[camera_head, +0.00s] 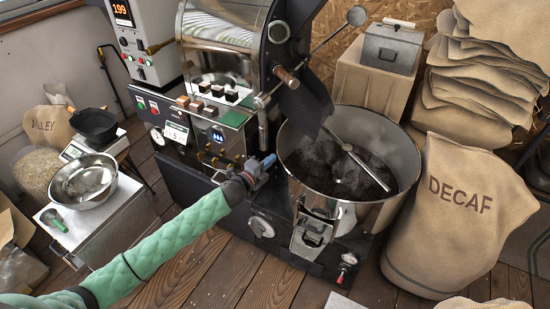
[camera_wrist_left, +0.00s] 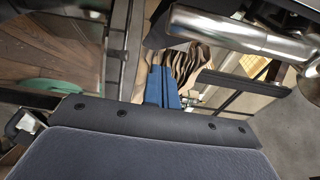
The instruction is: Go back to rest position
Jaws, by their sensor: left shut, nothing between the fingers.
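My left arm, in a green quilted sleeve, reaches in from the lower left of the head view. My left gripper (camera_head: 268,162) is at the front of the roasting machine (camera_head: 225,125), just left of the round cooling bin (camera_head: 405,160). In the left wrist view its blue fingers (camera_wrist_left: 163,87) are together, with nothing between them. Whether the fingertips touch the machine I cannot tell. My right gripper is in neither view.
Dark beans (camera_head: 355,180) lie in the cooling bin. A DECAF sack (camera_head: 455,215) stands right of it, with stacked empty sacks (camera_head: 475,75) behind. At left, a metal bowl (camera_head: 84,182) sits on a white-topped stand. Wooden floor (camera_head: 205,265) shows in front.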

